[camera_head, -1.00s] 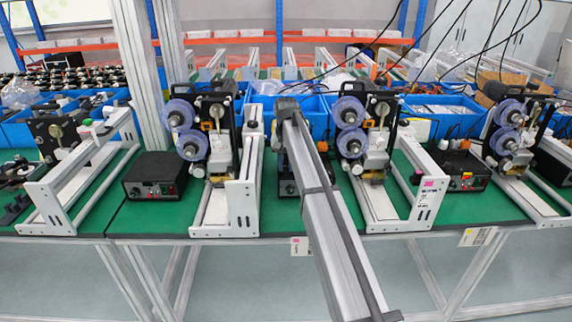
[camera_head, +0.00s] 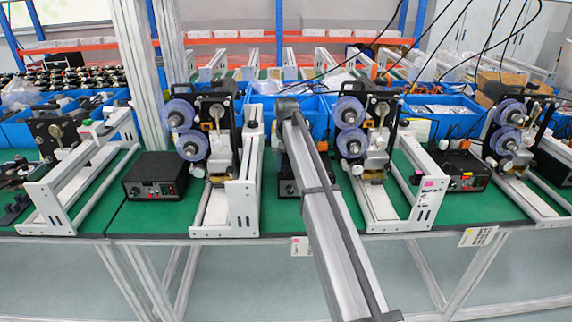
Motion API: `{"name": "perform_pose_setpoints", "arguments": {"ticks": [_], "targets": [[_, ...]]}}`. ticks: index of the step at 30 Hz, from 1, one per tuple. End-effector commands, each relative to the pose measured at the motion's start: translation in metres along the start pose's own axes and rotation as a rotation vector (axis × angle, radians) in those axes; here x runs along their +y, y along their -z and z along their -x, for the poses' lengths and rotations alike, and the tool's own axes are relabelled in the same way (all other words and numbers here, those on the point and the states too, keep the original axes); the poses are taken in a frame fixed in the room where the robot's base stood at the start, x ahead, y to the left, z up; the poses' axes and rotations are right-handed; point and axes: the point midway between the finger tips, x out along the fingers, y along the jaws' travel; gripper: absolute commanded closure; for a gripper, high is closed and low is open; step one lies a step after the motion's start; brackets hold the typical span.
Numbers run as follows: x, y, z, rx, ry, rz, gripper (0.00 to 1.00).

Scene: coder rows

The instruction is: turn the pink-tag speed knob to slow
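A pink tag (camera_head: 430,184) is on the white frame of the machine right of my arm. My gripper (camera_head: 279,136) is at the far end of my arm, above and behind that box. Only a dark part of it shows, and its fingers are hidden. I cannot tell whether it touches anything.
Machines with blue reels (camera_head: 350,143) stand on both sides of my arm. Blue bins (camera_head: 440,112) line the back. Green table top (camera_head: 285,218) is bare near the front.

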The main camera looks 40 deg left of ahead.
Motion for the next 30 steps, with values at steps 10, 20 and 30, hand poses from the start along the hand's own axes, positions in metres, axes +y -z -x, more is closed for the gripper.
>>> {"name": "perform_pose_setpoints", "arguments": {"ticks": [10, 20, 30], "targets": [[0.000, 0.000, -0.001, -0.001, 0.000, -0.001, 0.48], [0.000, 0.001, 0.030, 0.000, 0.000, -0.001, 0.48], [0.000, 0.001, 0.097, 0.000, 0.000, -0.001, 0.48]]}}
